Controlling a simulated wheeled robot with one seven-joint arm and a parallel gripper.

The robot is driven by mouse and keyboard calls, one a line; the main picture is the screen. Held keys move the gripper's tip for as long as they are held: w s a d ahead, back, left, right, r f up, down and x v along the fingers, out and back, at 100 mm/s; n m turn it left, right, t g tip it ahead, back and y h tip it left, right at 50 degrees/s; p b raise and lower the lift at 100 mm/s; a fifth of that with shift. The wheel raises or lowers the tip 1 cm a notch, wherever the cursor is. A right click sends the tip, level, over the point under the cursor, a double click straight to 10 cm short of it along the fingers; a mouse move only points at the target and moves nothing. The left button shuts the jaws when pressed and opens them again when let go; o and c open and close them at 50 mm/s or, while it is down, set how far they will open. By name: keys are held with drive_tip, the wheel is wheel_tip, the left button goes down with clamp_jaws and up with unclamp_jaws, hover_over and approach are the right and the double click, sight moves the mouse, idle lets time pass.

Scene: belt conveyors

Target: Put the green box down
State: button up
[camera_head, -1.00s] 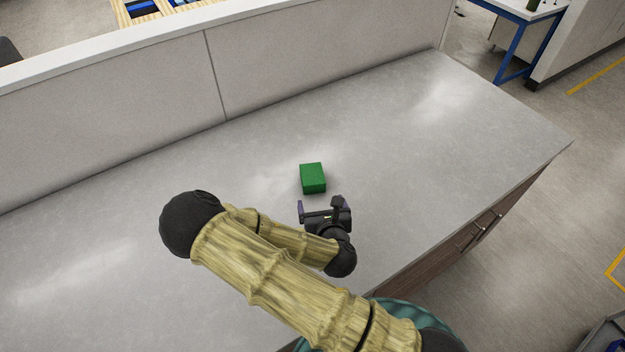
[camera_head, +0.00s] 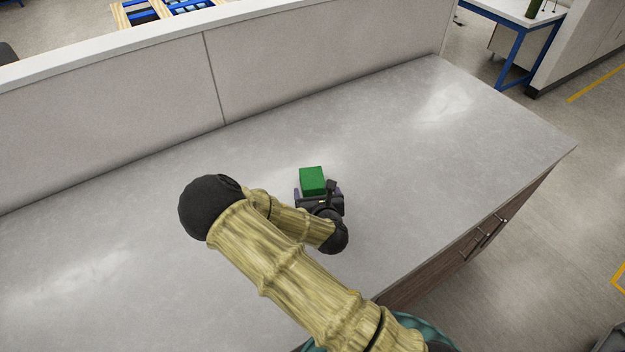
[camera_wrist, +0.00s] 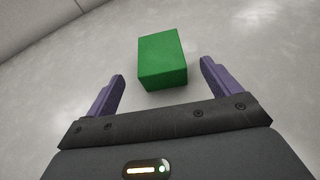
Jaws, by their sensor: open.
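The green box (camera_head: 312,181) sits on the grey countertop (camera_head: 400,130), toward its middle. My gripper (camera_head: 318,188) is open at the near side of the box. In the wrist view the box (camera_wrist: 162,58) is in front of the gripper (camera_wrist: 161,73), with its near end between the two purple fingertips. There is a visible gap on each side, and the fingers do not grip it. In the head view my gripper hides the near lower part of the box.
A pale upright panel (camera_head: 120,115) runs along the back of the counter. The counter's right edge drops to drawers (camera_head: 480,235). The counter is bare left and right of the box. A blue-legged table (camera_head: 515,45) stands beyond at upper right.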

sight(314, 182)
drive_tip(key=shift+p+x, duration=0.35)
drive_tip(key=shift+x, duration=1.15)
drive_tip(key=shift+w+a+p, duration=0.1)
drive_tip(key=shift+w+p, duration=0.35)
drive_tip(key=shift+p, duration=0.05)
drive_tip(key=p+x, duration=0.2)
drive_tip(key=x, duration=0.1)
drive_tip(key=shift+f, duration=0.1)
drive_tip(key=shift+w+a+f, duration=0.1)
drive_tip(key=shift+w+f, duration=0.3)
drive_tip(key=shift+w, duration=0.15)
drive_tip(key=shift+s, duration=0.1)
drive_tip(key=c, duration=1.3)
